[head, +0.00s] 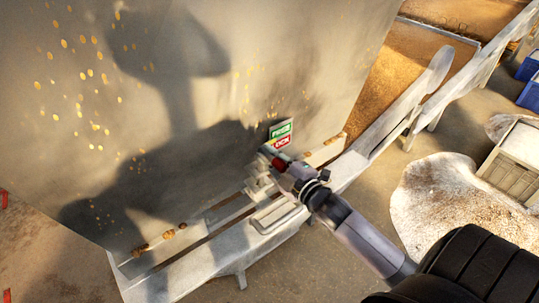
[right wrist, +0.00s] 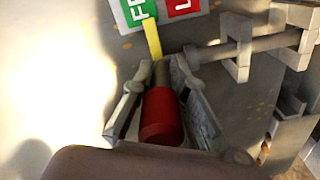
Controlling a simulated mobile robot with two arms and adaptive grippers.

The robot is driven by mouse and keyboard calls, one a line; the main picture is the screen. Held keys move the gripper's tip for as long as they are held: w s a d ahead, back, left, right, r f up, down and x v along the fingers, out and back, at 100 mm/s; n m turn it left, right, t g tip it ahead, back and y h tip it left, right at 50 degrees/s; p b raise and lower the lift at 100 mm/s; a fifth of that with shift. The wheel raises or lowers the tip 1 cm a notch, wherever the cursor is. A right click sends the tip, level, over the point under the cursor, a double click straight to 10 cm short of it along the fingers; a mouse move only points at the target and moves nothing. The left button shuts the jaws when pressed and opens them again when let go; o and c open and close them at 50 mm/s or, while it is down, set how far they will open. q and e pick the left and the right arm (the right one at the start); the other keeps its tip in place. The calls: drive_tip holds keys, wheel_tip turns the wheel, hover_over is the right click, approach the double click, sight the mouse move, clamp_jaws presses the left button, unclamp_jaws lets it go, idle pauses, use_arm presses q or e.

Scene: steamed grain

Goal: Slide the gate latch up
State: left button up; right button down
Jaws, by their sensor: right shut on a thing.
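The gate latch has a red handle (right wrist: 162,118) with a grey stem, seen in the middle of the right wrist view. Its grey bolt (right wrist: 245,48) runs right through a pale bracket. In the head view a red part of the handle (head: 280,163) shows at the end of my right arm, against the large grey panel. My right gripper (right wrist: 160,95) has a finger on each side of the handle and is shut on it. A green and red sign (head: 280,133) is just above the latch; its lettering is partly cut off in the wrist view. My left gripper is not in view.
Pale wooden rails (head: 210,250) run along the foot of the grey panel (head: 190,60). A heap of pale grain (head: 450,205) and a light crate (head: 515,160) stand at right. Blue boxes (head: 530,85) are at the far right. Some bare floor lies right of the rails.

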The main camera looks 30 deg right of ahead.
drive_tip(key=shift+d+r, duration=0.1)
drive_tip(key=shift+r, duration=0.5)
drive_tip(key=shift+s, duration=0.1)
drive_tip(key=c, duration=1.8)
unclamp_jaws()
drive_tip(key=shift+s, duration=0.1)
drive_tip(key=shift+o, duration=1.4)
drive_tip(key=shift+f, duration=0.15)
drive_tip(key=shift+f, duration=0.1)
